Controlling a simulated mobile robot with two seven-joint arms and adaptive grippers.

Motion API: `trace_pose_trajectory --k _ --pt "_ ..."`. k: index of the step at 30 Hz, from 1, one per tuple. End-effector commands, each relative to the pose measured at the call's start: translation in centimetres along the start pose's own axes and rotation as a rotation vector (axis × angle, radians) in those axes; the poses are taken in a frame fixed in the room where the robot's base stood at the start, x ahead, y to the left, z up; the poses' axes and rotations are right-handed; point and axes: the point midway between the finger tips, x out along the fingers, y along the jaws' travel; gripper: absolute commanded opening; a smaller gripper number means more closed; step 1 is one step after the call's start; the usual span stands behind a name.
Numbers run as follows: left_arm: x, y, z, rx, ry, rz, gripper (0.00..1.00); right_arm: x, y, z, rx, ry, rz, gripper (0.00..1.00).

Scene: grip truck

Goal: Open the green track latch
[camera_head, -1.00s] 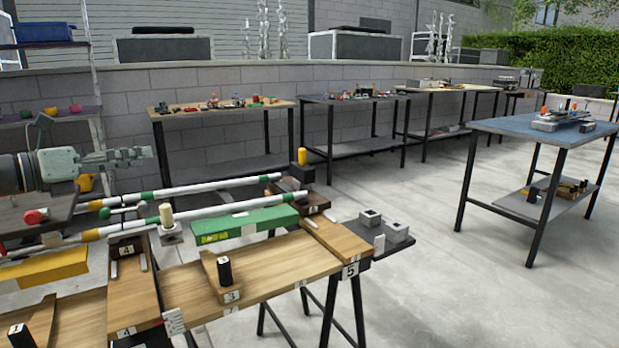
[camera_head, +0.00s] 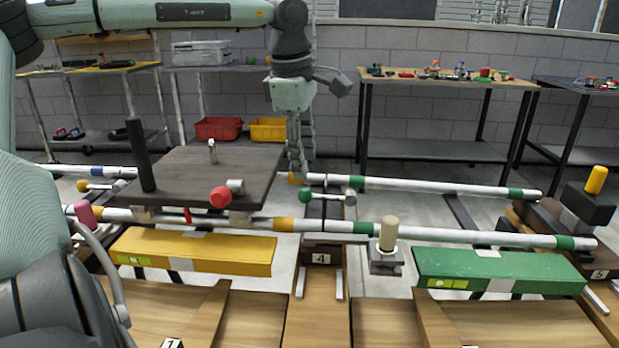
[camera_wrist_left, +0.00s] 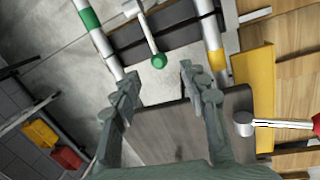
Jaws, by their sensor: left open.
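The green track latch shows as a lever with a green ball knob (camera_head: 305,195) and metal shaft, beside the white rails near the dark end of the sliding platform (camera_head: 215,180). My left gripper (camera_head: 299,176) points down just behind and above the knob in the head view. In the left wrist view the gripper (camera_wrist_left: 160,84) is open, its fingers spread and empty. The green knob (camera_wrist_left: 159,61) lies ahead of and roughly between the fingertips, apparently not touched. Whether the latch is locked is unclear. My right gripper is not in view.
A red knob (camera_head: 220,197) sits on the platform's near edge. A cream peg (camera_head: 389,233) stands right of the latch. A yellow box (camera_head: 194,251) and a green box (camera_head: 498,272) lie in front of the rails. A dark post (camera_head: 140,155) rises at left.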

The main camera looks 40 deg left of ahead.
Motion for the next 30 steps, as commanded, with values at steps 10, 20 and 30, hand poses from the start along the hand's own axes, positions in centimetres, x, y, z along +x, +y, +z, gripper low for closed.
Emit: trace_pose_trajectory --k 10,20,30 --pt "3.1 -0.5 -0.6 0.026 0.049 -0.008 0.44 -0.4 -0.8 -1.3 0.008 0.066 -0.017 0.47" --pt "7.3 -0.4 -0.7 0.025 0.047 -0.005 0.44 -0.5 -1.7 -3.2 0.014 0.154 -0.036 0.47" --pt "7.7 -0.4 -0.7 0.025 0.046 -0.003 0.44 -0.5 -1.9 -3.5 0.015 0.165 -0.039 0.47"
